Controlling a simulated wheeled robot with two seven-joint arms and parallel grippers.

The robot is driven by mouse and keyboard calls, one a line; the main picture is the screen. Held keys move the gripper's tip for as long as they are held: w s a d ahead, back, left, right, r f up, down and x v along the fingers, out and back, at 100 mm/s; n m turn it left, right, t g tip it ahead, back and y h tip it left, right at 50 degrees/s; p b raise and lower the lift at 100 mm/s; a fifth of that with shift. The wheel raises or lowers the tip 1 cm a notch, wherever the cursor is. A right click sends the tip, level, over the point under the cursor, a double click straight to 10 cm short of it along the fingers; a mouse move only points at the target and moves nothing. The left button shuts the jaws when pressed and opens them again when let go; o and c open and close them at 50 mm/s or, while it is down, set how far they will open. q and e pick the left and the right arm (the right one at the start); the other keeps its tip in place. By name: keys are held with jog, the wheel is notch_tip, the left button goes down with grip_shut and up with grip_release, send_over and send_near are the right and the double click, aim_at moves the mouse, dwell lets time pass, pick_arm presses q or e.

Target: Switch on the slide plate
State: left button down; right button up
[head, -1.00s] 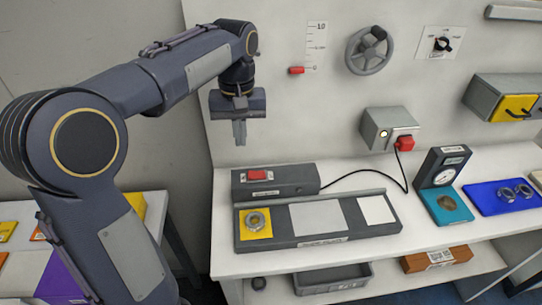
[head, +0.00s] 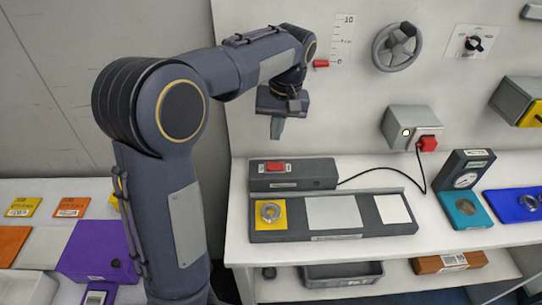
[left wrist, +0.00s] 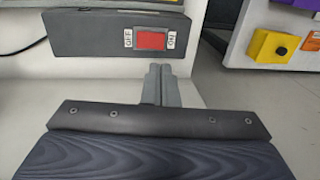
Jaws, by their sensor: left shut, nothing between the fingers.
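A dark grey switch box (head: 318,173) with a red rocker switch (head: 275,167) stands on the white bench, behind the slide plate (head: 330,237). The plate is a long dark base with a yellow square (head: 271,231) bearing a metal ring (head: 270,211), a grey square and a white square. In the left wrist view the rocker (left wrist: 152,40) sits between an OFF label and an ON label. My left gripper (head: 277,130) is shut and empty, pointing down above the rocker in the head view. Its fingers (left wrist: 161,82) appear just below the rocker in the wrist view. My right gripper is out of view.
A wall box with a red plug (head: 428,144) feeds a black cable to the switch box. A gauge stand (head: 467,170) and blue mat (head: 513,204) are to the right. A grey bin (head: 342,274) is on the lower shelf. A side table with a purple box (head: 95,248) is at left.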

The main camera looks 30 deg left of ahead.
aim_at(270, 165)
pick_arm(q)
jog(key=f, duration=0.6)
jog(key=a+f, duration=0.1)
jog(key=f, duration=0.2)
jog(key=shift+s+p, duration=0.35)
jog(key=shift+p, duration=0.05)
jog(key=shift+a+f+h+b, duration=0.15)
jog(key=shift+f+h+b, duration=0.25)
jog(key=shift+b, duration=0.15)
jog(key=shift+s+r, duration=0.15)
